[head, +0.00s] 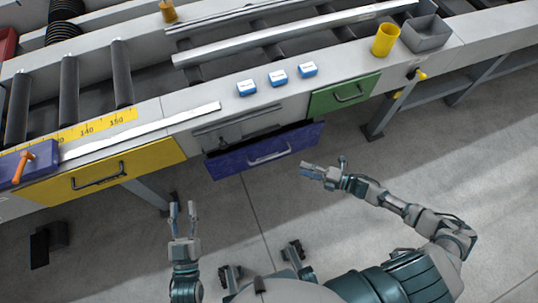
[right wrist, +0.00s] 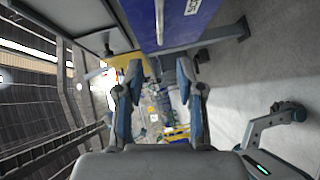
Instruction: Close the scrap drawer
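The blue drawer (head: 232,163) is pulled out from the table front between the yellow and green drawers. It has a light bar handle (head: 268,154). My left gripper (head: 182,212) is open and empty, lower left of the drawer, above the floor.
The yellow drawer (head: 120,171) and green drawer (head: 343,97) look shut. Several small blue boxes (head: 278,77), a yellow cup (head: 385,40) and a grey bin (head: 426,34) stand on the table. Table legs (head: 150,193) reach the floor. The floor before the drawer is clear.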

